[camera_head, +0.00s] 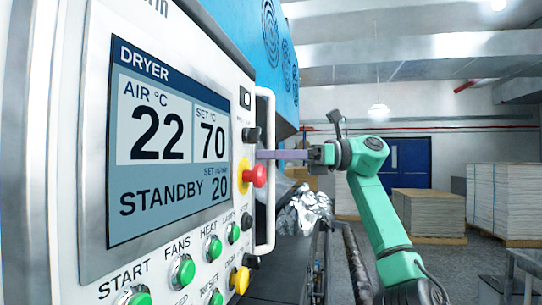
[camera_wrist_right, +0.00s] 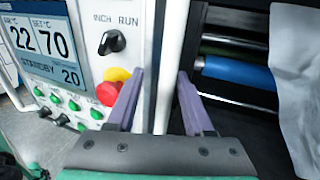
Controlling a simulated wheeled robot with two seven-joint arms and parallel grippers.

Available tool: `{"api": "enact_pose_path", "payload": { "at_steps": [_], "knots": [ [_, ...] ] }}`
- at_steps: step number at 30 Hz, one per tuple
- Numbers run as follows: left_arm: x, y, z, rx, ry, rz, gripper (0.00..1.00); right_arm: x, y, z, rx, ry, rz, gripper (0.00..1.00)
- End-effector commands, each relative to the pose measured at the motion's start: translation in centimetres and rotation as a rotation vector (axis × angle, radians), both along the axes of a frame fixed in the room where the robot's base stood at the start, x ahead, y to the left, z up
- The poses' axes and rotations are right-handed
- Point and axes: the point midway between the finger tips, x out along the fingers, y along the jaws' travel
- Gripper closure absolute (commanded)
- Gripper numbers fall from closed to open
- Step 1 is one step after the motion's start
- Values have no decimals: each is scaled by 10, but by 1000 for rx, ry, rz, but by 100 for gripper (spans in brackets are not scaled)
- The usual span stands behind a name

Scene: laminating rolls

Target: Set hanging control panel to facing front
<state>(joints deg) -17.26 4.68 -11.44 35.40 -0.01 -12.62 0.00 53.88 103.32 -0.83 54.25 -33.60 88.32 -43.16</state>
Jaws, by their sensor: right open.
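The hanging control panel (camera_head: 170,120) fills the left of the head view, its face turned obliquely toward the right. Its screen reads DRYER, 22, 70 and STANDBY. A white vertical handle (camera_head: 267,220) runs along its right edge. My right gripper (camera_head: 265,154) reaches in from the right with its purple fingers at the handle. In the right wrist view the gripper (camera_wrist_right: 161,80) is open, with the white handle bar (camera_wrist_right: 170,65) between its fingers and the panel (camera_wrist_right: 85,55) on the left. Whether a finger touches the bar is unclear. My left gripper is out of view.
A red emergency button (camera_head: 258,175) and a black knob (camera_wrist_right: 112,42) stick out of the panel near my fingers. A blue machine housing (camera_head: 262,50) rises behind the panel. A blue roller (camera_wrist_right: 240,72) and white sheet (camera_wrist_right: 300,70) lie to the right. Stacked pallets (camera_head: 430,212) stand farther back.

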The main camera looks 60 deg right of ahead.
Motion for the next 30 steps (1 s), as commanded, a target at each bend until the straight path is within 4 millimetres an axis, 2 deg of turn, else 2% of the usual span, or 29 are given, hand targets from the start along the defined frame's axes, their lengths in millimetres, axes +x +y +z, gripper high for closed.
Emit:
{"api": "enact_pose_path", "payload": {
  "at_steps": [5,8,14,18,22,25,30],
  "knots": [
    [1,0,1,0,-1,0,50,-4,-3,1,1,-3,-2,48],
    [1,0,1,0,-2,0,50,-14,-9,2,1,-3,-4,48],
    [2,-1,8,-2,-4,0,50,-53,-32,4,3,-3,-6,48],
    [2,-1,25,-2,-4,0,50,-87,-53,9,4,-1,-7,48],
    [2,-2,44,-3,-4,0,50,-112,-67,10,3,1,-3,48],
    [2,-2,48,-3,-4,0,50,-121,-72,6,-1,1,-1,48],
    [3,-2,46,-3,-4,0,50,-124,-73,1,-1,1,0,48]
  ]
}}
